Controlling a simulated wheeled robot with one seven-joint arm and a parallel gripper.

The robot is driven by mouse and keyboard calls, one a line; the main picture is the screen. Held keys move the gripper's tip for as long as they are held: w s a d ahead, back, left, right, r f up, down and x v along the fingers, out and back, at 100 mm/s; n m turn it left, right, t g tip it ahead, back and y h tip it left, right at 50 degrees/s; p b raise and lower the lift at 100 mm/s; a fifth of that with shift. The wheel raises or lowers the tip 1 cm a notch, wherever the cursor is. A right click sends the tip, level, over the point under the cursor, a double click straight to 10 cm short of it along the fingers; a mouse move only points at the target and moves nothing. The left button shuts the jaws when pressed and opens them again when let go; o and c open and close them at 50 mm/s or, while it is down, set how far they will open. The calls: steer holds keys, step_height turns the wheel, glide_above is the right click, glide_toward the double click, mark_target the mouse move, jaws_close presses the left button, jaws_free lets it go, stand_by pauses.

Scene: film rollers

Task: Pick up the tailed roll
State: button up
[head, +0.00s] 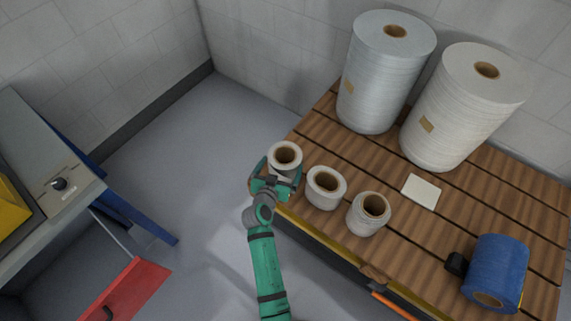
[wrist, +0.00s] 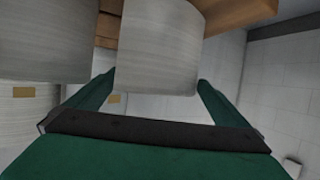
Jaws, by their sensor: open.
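Three small white rolls with brown cores stand in a row along the near edge of the wooden deck: a left roll (head: 285,151), a middle roll (head: 325,199) and a right roll (head: 367,226). I cannot make out a loose tail on any of them. My gripper (head: 280,172) is open at the left roll, with one finger on each side of it. In the wrist view the fingers (wrist: 155,80) flank this pale roll (wrist: 158,45). I cannot tell whether they touch it. Another pale roll (wrist: 45,40) shows close on the left there.
Two large rolls, a bluish one (head: 375,85) and a white one (head: 460,115), stand at the back of the wooden deck (head: 510,205). A white card (head: 421,192) lies before them. A blue roll (head: 498,270) lies at right.

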mark_target(288, 153)
steer(key=shift+x, duration=2.4)
steer(key=shift+d, duration=0.1)
steer(key=shift+c, duration=0.6)
steer(key=c, duration=1.4)
steer(key=shift+c, duration=0.2)
steer(key=shift+r, duration=0.15)
